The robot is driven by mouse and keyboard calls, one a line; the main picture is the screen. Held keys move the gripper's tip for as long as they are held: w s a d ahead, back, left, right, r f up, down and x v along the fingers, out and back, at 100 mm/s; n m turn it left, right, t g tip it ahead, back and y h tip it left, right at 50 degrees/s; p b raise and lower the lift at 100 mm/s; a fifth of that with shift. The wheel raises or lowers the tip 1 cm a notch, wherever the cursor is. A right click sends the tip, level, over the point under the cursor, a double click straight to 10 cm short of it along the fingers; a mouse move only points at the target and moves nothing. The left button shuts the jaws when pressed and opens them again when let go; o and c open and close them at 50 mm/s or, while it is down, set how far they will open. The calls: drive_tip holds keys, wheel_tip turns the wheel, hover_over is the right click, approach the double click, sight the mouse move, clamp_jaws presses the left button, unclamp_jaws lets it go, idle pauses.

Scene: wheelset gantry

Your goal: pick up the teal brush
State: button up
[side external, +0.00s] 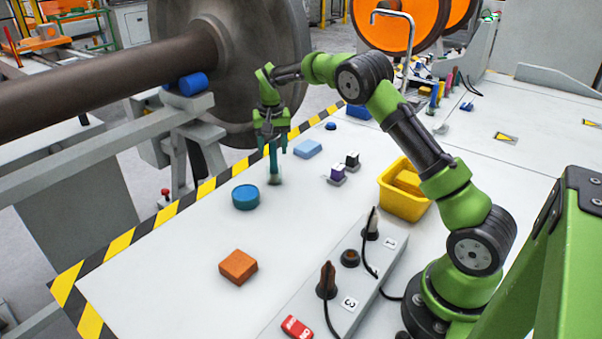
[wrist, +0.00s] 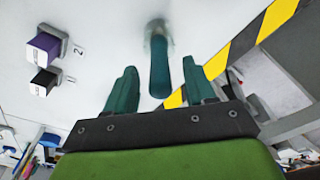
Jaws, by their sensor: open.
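The teal brush (side external: 274,168) stands upright on the white table, with its paler end down on the surface. In the wrist view its teal handle (wrist: 159,72) points up toward my gripper. My gripper (side external: 273,146) is above the table and points down over the brush. Its two teal fingers (wrist: 160,80) are apart, one on each side of the handle's upper end, with a visible gap to each. The fingers partly hide the handle in the side view.
A blue round piece (side external: 245,197), a light blue block (side external: 307,149) and an orange block (side external: 238,267) lie nearby. Purple (side external: 337,174) and black (side external: 352,160) pieces stand to the right, before a yellow bin (side external: 404,206). A striped edge (side external: 205,189) borders the table beside the wheelset.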

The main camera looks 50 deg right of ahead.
sight(273, 156)
drive_tip(key=shift+w+d+f, duration=0.1)
drive_tip(key=shift+f, duration=0.9)
drive_tip(key=shift+w+d+f, duration=0.1)
drive_tip(key=shift+f, duration=0.85)
clamp_jaws()
